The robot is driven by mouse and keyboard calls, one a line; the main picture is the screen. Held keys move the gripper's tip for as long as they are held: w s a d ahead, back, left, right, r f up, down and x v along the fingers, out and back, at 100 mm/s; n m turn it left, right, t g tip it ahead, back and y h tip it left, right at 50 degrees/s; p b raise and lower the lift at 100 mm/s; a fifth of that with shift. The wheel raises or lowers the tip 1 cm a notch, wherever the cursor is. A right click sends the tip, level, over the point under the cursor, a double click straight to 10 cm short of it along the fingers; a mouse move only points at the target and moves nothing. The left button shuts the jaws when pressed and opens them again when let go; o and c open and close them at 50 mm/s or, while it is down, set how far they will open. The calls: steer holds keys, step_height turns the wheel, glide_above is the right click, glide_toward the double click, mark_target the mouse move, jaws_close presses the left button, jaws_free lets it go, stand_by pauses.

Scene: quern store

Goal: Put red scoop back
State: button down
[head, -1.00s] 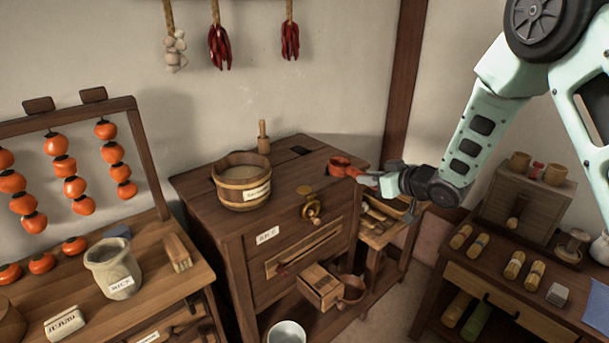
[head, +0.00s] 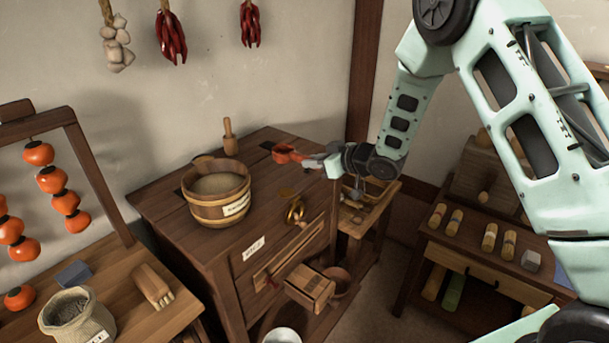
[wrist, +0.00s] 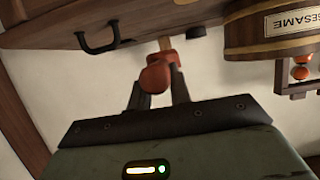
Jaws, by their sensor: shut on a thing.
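The red scoop (head: 286,153) is held over the right part of the wooden cabinet's top (head: 262,166). My gripper (head: 311,160) reaches in from the right and is shut on it. In the wrist view the red scoop (wrist: 157,76) sits between the two dark fingers of my gripper (wrist: 159,88), with a paler handle end pointing away. That view appears upside down. I cannot tell how high the scoop is above the cabinet top.
A wooden tub (head: 216,203), labelled SESAME in the wrist view (wrist: 285,25), stands on the cabinet left of the scoop. A wooden pestle (head: 229,135) stands behind it. A brass crank (head: 295,211) and an open small drawer (head: 310,288) project from the front.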

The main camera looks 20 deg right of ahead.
steer(key=shift+f+p, duration=0.65)
steer(key=shift+f, duration=2.25)
steer(key=shift+f, duration=0.2)
steer(key=c, duration=1.3)
jaws_free()
steer(key=shift+r, duration=0.1)
steer(key=shift+r, duration=0.1)
